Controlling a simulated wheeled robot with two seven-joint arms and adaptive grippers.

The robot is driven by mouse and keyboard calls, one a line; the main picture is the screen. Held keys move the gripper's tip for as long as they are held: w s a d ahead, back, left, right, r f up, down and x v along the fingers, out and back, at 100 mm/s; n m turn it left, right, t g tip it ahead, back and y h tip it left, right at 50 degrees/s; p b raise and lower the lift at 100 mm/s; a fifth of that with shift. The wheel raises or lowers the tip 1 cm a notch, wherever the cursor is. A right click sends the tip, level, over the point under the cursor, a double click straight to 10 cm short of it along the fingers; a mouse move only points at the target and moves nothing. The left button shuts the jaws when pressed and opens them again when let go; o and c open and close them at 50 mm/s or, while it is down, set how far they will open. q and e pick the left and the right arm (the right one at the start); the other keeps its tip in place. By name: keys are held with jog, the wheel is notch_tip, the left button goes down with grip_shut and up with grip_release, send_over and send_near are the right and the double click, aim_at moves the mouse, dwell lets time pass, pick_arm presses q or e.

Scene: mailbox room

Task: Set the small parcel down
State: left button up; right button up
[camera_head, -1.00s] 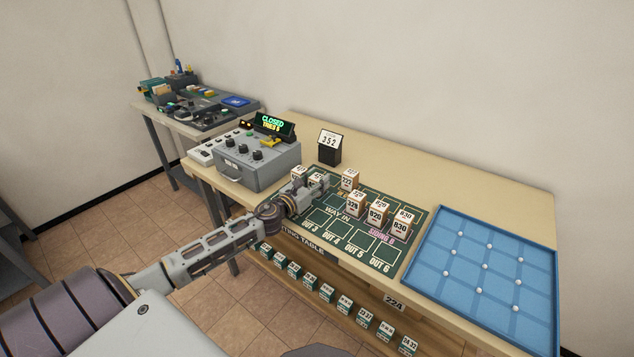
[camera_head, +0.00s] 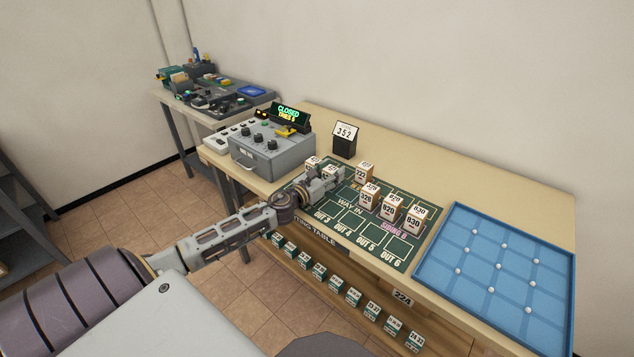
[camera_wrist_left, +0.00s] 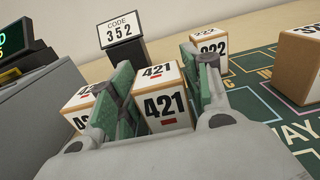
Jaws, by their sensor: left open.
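The small parcel, a white and brown box marked 421 (camera_wrist_left: 165,108), stands upright between the green-padded fingers of my left gripper (camera_wrist_left: 157,92) in the left wrist view. The fingers are open on either side of it; their exact contact with it is hard to tell, and its base is hidden by the gripper. In the head view my left gripper (camera_head: 330,180) is low over the far left part of the green sorting mat (camera_head: 350,222), partly covering the parcel (camera_head: 331,169). My right gripper is not in view.
A similar parcel (camera_wrist_left: 82,105) stands close left of the gripper. More numbered parcels, such as 222 (camera_head: 363,172) and 820 (camera_head: 391,209), stand to the right. A blue tray (camera_head: 447,278) lies at right.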

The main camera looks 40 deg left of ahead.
aim_at(327, 175)
pick_arm(q)
jog(key=shift+s, duration=0.5)
jog(key=shift+s+a, duration=0.15)
jog(key=shift+s, duration=1.05)
jog(key=shift+s+a, duration=0.15)
jog(key=shift+s, duration=1.65)
jog(key=shift+s+a+b, duration=0.1)
jog(key=shift+s+b, duration=0.25)
jog(key=shift+s, duration=1.2)
jog(key=shift+s+a, duration=0.1)
jog(key=shift+s, duration=0.8)
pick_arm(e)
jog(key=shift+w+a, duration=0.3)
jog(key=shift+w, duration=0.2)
